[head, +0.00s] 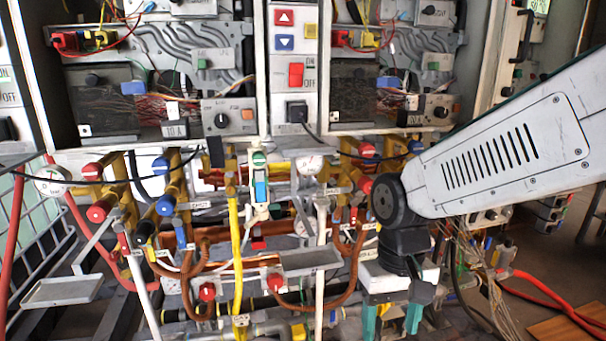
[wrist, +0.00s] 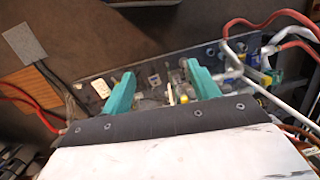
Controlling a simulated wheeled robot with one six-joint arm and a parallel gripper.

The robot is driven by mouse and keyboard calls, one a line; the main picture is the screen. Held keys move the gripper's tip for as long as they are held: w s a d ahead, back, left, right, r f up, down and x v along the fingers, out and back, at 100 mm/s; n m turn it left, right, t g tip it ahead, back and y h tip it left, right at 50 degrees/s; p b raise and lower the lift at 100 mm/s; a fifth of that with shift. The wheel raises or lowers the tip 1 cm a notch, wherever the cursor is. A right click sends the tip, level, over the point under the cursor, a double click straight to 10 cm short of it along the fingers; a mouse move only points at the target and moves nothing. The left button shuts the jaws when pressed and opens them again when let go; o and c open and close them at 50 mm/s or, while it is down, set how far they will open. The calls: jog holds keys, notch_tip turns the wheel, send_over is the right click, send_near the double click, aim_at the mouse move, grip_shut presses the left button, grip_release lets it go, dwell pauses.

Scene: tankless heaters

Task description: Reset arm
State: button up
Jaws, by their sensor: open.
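My gripper (head: 391,322) hangs at the lower right of the head view, below the white arm link and dark wrist joint. Its two teal fingers point down and stand apart, with nothing seen between them. In the wrist view my gripper (wrist: 160,88) also shows both teal fingers spread, in front of a strip of fittings and connectors. The fingertips look apart from these fittings, though the exact gap is hard to tell. The heater panel (head: 296,75) with its pipes stands behind the arm.
Red and blue valves (head: 97,212) and copper pipes fill the centre. A yellow hose (head: 236,250) runs down the middle. A grey tray (head: 62,291) sits at lower left. Loose wires (head: 470,265) hang right of my gripper, and a red hose (head: 545,288) crosses the lower right.

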jog(key=s+d+r+m+t, duration=0.2)
jog(key=s+d+r+t, duration=0.1)
jog(key=s+d+r, duration=0.5)
jog(key=s+d, duration=0.3)
jog(key=d, duration=0.1)
jog(key=shift+s+d, duration=0.25)
jog(key=shift+r, duration=0.1)
jog(key=shift+c, duration=0.3)
dwell(0.4)
